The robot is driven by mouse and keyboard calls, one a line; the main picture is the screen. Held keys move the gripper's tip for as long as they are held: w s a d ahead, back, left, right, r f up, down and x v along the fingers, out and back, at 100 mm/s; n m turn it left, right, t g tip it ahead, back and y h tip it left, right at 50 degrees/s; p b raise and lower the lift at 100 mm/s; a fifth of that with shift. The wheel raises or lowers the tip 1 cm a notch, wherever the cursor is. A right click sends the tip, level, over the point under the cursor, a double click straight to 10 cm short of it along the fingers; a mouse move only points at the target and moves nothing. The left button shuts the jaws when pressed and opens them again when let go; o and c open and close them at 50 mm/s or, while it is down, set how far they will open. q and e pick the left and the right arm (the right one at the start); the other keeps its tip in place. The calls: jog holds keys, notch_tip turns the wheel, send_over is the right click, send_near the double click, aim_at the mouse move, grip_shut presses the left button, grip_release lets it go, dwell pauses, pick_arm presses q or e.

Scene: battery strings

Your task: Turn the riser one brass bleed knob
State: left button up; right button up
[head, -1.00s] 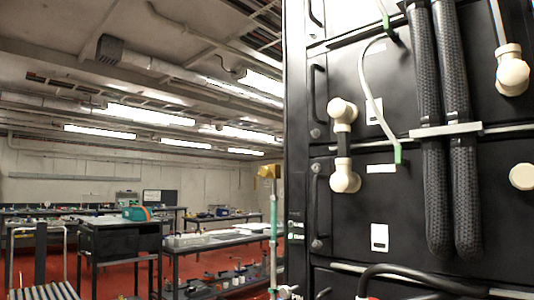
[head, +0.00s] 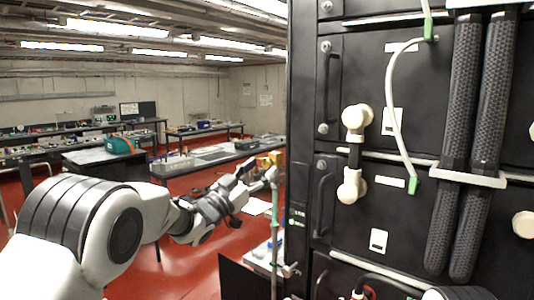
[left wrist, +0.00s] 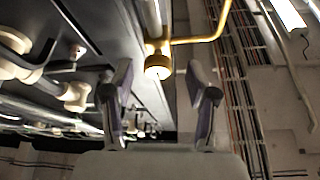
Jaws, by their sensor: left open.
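In the left wrist view a round brass knob (left wrist: 158,66) sits on a yellow-brass fitting with a bent pipe, beside the dark rack. In the head view a small yellow-brass piece (head: 272,159) shows at the top of the thin greenish riser pipe (head: 275,215), left of the rack. My left gripper (head: 257,170) is close to this piece in the head view. In the left wrist view my left gripper (left wrist: 159,84) is open, with the knob showing between and a little beyond its fingers. I cannot tell whether a finger touches it. My right gripper is not in view.
The black battery rack (head: 400,80) stands right of the riser, with beige connectors (head: 351,186), a pale cable (head: 393,100) and thick braided hoses (head: 458,130). Work tables (head: 205,158) stand behind on the red floor (head: 190,270).

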aim_at(265, 164)
pick_arm(q)
jog(key=p+x, duration=0.1)
jog(key=x, duration=0.1)
jog(key=shift+w+d+r, duration=0.15)
jog(key=shift+w+r, duration=0.05)
jog(key=shift+r, duration=0.1)
jog(key=shift+s+d+r, duration=0.15)
jog(key=shift+d, duration=0.15)
jog(key=shift+a, duration=0.1)
grip_shut()
jog(key=shift+f+m+b, duration=0.3)
jog(key=shift+b, duration=0.15)
jog(key=m+g+h+b, duration=0.1)
jog(key=m+b, duration=0.1)
jog(key=shift+m, duration=0.4)
jog(key=shift+r+m+g, duration=0.15)
jog(key=shift+m+g, duration=0.15)
jog(key=shift+g, duration=0.1)
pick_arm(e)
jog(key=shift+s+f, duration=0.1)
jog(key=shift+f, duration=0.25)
pick_arm(q)
grip_release()
